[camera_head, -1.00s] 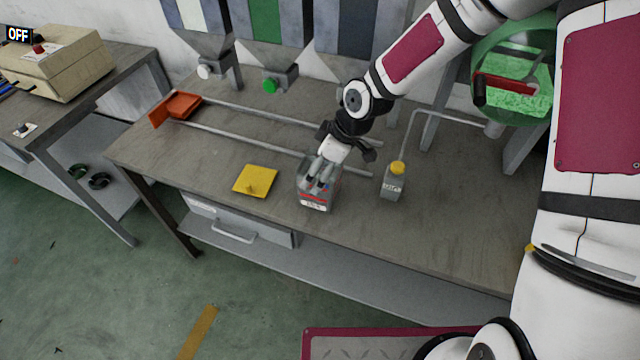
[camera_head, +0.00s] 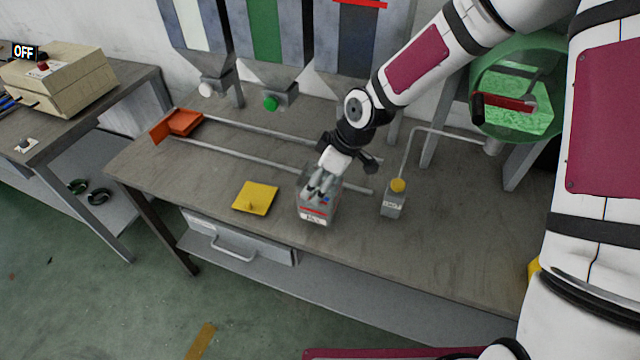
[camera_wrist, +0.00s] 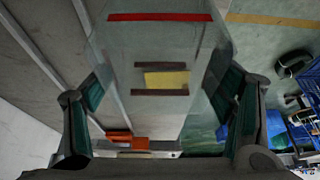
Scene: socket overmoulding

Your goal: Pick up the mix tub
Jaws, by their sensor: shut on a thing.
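The mix tub (camera_head: 316,211) is a clear, box-like container with a red stripe and a white label on its front. It stands at the front edge of the workbench in the head view, or just above it; I cannot tell which. My gripper (camera_head: 322,186) reaches down to it from above and is shut on it. In the wrist view the tub's clear wall (camera_wrist: 160,45) with a red band fills the space between my gripper's fingers (camera_wrist: 165,105), one finger at each side. The fingers partly hide the tub's top.
A yellow square tray (camera_head: 256,198) lies left of the tub. A small bottle with a yellow cap (camera_head: 394,200) stands close on the right. Two rails (camera_head: 230,167) run behind, with an orange piece (camera_head: 178,124) at their left end. Hoppers (camera_head: 270,50) and a green drum (camera_head: 520,95) stand behind.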

